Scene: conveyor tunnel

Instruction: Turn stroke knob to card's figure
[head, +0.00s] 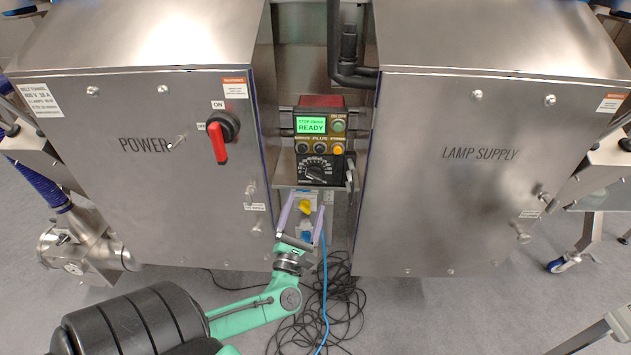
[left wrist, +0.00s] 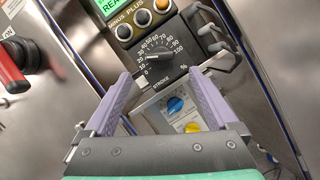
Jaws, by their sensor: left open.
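The black stroke knob (head: 314,172) sits on the dark control box between the two steel cabinets. In the left wrist view the knob (left wrist: 157,57) is ringed by a percent scale from 0 to 100, with STROKE printed below. Its white mark points left, around 20; the exact figure is hard to read. My left gripper (head: 306,202) is open and empty, its purple fingers pointing up at the box from below. In the left wrist view the fingertips (left wrist: 160,75) stand apart at either side below the knob. I cannot make out a card. My right gripper is not in view.
A green READY display (head: 311,125) and several round buttons sit above the knob. A box with a yellow knob (head: 305,205) is below. A red switch handle (head: 219,143) sticks out from the left cabinet. Cables (head: 335,305) lie coiled on the floor.

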